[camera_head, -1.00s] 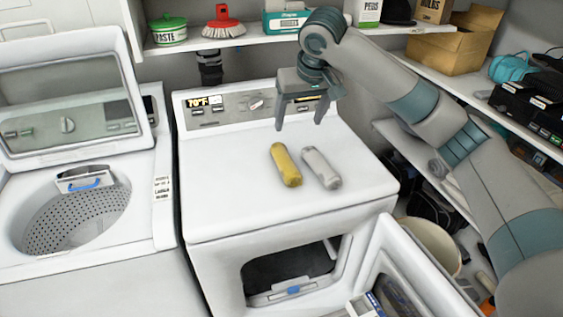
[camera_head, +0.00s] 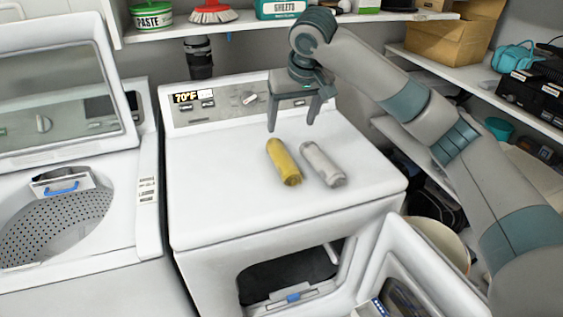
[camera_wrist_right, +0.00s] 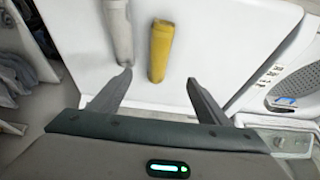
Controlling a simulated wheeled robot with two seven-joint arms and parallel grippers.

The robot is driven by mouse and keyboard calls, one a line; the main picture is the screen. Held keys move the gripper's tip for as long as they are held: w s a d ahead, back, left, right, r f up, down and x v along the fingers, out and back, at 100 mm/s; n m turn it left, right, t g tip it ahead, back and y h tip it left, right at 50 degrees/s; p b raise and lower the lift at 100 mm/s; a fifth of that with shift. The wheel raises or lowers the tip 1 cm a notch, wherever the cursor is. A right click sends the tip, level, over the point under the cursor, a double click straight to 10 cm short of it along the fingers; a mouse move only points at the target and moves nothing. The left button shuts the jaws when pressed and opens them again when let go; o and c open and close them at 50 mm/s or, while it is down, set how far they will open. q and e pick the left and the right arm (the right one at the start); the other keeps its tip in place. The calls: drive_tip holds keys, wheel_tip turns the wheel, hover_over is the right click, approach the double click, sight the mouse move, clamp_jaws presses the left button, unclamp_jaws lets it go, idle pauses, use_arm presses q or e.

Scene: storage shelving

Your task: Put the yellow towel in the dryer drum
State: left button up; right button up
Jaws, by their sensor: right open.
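The yellow towel (camera_head: 284,162), rolled up, lies on top of the white dryer (camera_head: 220,190), beside a grey-white rolled towel (camera_head: 323,164). In the right wrist view the yellow towel (camera_wrist_right: 161,52) lies ahead of the fingers, between their lines, and the grey-white one (camera_wrist_right: 118,32) is ahead of the left finger. My right gripper (camera_head: 291,128) is open and empty, above the back of the dryer top, apart from both towels. The dryer drum opening (camera_head: 285,275) shows dark at the front, with the dryer door (camera_head: 420,265) swung open. My left gripper is not in view.
A top-loading washer (camera_head: 75,210) with its lid up stands left of the dryer. Shelves above and at right hold a green paste tub (camera_head: 152,15), a brush (camera_head: 212,12) and a cardboard box (camera_head: 465,35). A beige basket (camera_head: 440,243) sits right of the dryer.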

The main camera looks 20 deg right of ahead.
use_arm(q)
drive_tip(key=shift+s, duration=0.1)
use_arm(e)
drive_tip(key=p, duration=0.2)
approach(283, 155)
drive_tip(key=p+x, duration=0.1)
drive_tip(key=x, duration=0.3)
drive_tip(key=shift+s+f, duration=0.1)
drive_tip(key=shift+f, duration=0.1)
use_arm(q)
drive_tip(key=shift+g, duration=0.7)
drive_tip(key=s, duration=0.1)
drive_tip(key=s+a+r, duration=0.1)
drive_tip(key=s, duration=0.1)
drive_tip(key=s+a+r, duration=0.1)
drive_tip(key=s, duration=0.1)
use_arm(e)
drive_tip(key=shift+f, duration=0.35)
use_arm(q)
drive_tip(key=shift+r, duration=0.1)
